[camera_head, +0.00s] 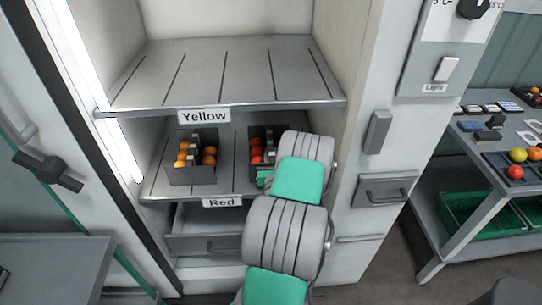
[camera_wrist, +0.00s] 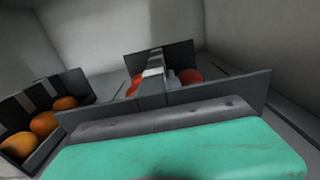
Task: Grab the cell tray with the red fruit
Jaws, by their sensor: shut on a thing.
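The cell tray with red fruit (camera_head: 254,133) stands on the right part of the lower shelf, inside the open cabinet. Its dark wall also shows in the wrist view (camera_wrist: 250,88), with red fruit (camera_wrist: 191,76) behind it. My gripper (camera_wrist: 158,76) is at this tray and shut on its middle part. The fingertips are partly hidden by the tray's near wall. In the head view my arm covers the tray's right and front. A second cell tray (camera_head: 191,177) with orange fruit stands to the left, apart from it; it also shows in the wrist view (camera_wrist: 78,84).
The lower shelf edge bears a "Red" label (camera_head: 222,202); the upper shelf (camera_head: 190,65), labelled "Yellow", is empty and lies above the trays. The cabinet's right wall (camera_head: 340,130) is close to my arm. A bench (camera_head: 470,165) with fruit stands at the right.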

